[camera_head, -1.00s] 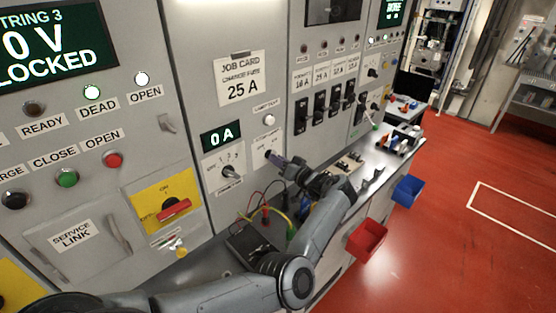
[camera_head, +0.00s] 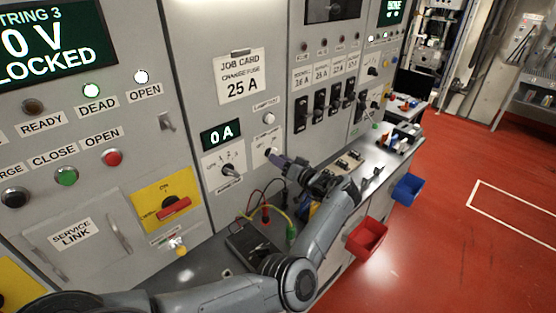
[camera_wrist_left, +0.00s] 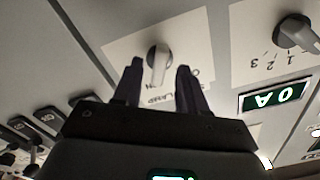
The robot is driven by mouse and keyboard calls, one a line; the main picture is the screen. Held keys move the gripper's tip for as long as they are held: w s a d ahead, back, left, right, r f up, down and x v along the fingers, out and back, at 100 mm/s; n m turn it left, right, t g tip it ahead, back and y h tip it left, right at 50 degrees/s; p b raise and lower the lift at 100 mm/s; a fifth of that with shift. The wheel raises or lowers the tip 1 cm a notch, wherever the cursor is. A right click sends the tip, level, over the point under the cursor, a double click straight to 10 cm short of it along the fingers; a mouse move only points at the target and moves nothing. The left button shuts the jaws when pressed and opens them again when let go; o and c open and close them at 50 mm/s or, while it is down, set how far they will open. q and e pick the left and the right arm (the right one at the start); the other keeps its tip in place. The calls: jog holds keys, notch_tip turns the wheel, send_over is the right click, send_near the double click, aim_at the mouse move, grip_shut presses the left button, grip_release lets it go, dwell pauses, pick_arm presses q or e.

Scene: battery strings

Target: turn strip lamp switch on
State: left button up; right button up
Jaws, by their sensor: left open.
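The strip lamp switch is a small light-grey rotary knob (camera_wrist_left: 158,58) on a white label plate, seen upside down in the left wrist view. The printed label is partly covered by my fingers. My left gripper (camera_wrist_left: 157,82) is open, with one dark finger on each side of the knob's lower end. I cannot tell whether either finger touches it. In the head view my left gripper (camera_head: 273,157) reaches the panel at this plate, and its fingers largely hide the knob. My right gripper is not in view.
A selector knob (camera_head: 230,170) sits left of my gripper, below the green 0 A display (camera_head: 220,135). A white round button (camera_head: 268,118) is above it. Black breakers (camera_head: 320,104) are to the right. Cables and a meter lie on the bench below. Red (camera_head: 367,236) and blue (camera_head: 408,188) bins hang in front.

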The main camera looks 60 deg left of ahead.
pick_arm(q)
jog(key=w+d+b, duration=0.1)
jog(key=d, duration=0.8)
jog(key=shift+w+d, duration=0.2)
jog(key=shift+w, duration=0.2)
